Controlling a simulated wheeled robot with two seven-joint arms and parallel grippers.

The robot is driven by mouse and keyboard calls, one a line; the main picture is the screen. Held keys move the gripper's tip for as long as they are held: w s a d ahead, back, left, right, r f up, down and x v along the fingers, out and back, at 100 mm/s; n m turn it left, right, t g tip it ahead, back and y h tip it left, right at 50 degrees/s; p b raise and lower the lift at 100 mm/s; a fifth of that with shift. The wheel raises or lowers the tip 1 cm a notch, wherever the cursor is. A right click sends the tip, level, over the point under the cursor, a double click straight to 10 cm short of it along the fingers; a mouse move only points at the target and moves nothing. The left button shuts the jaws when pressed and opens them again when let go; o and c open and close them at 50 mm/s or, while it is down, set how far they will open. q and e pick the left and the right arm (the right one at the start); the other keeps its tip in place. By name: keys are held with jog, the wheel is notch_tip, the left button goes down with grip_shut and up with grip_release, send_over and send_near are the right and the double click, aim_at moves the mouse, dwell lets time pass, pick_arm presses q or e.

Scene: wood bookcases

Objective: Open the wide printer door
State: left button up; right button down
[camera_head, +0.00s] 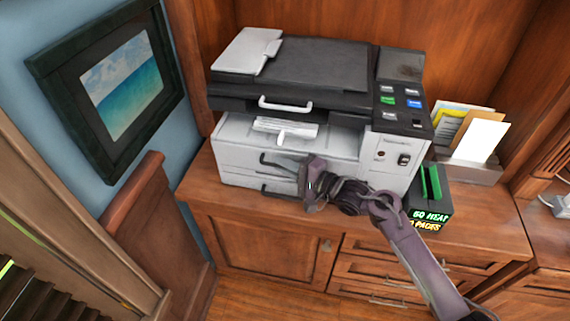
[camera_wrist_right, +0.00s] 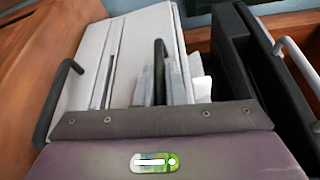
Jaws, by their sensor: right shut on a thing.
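The white and black printer (camera_head: 290,115) stands on a wooden cabinet. Its light grey front (camera_head: 237,160) has a wide panel with a dark handle (camera_head: 273,161), and a second dark handle (camera_head: 275,191) sits lower down. My right gripper (camera_head: 304,172) is at the upper dark handle, in front of the printer. In the right wrist view the fingers (camera_wrist_right: 162,88) are shut around that handle (camera_wrist_right: 159,60). The lower handle (camera_wrist_right: 58,98) shows free at the left there. The panel looks closed or nearly so; the gripper partly hides it. My left gripper is out of view.
A white-handled lid (camera_head: 285,104) is above the paper slot with white paper (camera_head: 286,127). A black box with green items (camera_head: 430,195) stands close right of the printer. A paper holder (camera_head: 468,165) is behind it. A framed picture (camera_head: 118,85) hangs at left.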

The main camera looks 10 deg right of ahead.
jog(key=s+f+n+b, duration=0.1)
jog(key=n, duration=0.1)
jog(key=s+a+f+n+t+y+b, duration=0.1)
jog(key=s+n, duration=0.1)
jog(key=shift+s+f+n, duration=0.15)
jog(key=shift+f+n, duration=0.15)
jog(key=shift+f, duration=0.25)
dwell(0.5)
jog(key=c, duration=1.5)
grip_release()
